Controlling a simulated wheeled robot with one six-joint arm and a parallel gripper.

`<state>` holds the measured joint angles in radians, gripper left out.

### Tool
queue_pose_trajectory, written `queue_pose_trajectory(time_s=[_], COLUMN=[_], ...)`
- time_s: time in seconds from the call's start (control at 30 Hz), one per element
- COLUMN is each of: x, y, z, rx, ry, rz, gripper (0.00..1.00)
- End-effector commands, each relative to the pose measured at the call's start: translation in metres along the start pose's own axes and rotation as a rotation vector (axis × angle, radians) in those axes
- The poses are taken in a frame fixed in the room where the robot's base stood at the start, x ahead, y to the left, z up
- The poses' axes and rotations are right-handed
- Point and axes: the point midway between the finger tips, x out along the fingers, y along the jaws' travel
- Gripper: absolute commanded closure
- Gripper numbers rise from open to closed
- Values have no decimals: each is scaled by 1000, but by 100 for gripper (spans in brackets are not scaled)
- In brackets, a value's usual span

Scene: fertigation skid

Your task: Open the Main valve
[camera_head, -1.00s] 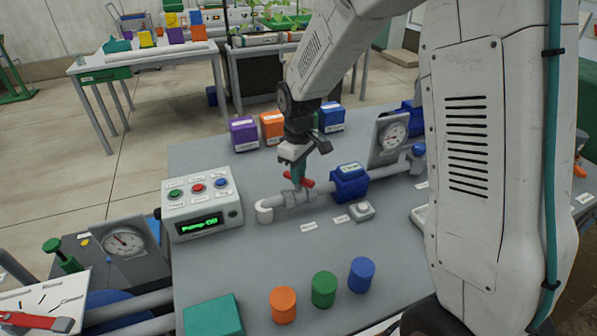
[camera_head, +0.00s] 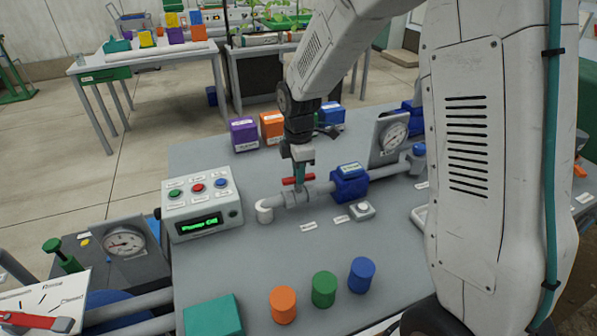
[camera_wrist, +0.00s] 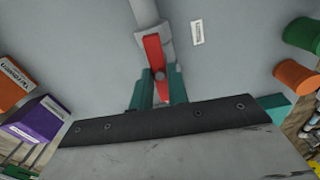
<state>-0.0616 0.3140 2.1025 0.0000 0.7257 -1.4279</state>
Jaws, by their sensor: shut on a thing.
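The valve with a red lever handle (camera_head: 297,181) sits on the grey pipe (camera_head: 323,188) on the bench. Its label is too small to read, so I cannot confirm that it says Main. My gripper (camera_head: 300,174) points down at the valve, its teal fingers at the handle. In the wrist view the fingers (camera_wrist: 162,88) are shut on the red handle (camera_wrist: 154,55), one on each side. The handle lies roughly along the pipe there. The fingers hide part of the handle.
A control box (camera_head: 203,207) with a green "Pump Off" display stands left of the valve. Orange, green and blue cylinders (camera_head: 323,289) stand in front. Purple and orange boxes (camera_head: 243,135) stand behind.

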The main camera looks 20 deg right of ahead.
Motion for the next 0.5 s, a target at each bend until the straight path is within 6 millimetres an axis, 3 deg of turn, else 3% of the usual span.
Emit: queue_pose_trajectory(time_s=[0.5], x=[-1], y=[1], z=[0], rx=[-113], ry=[-1], rz=[3], gripper=[100])
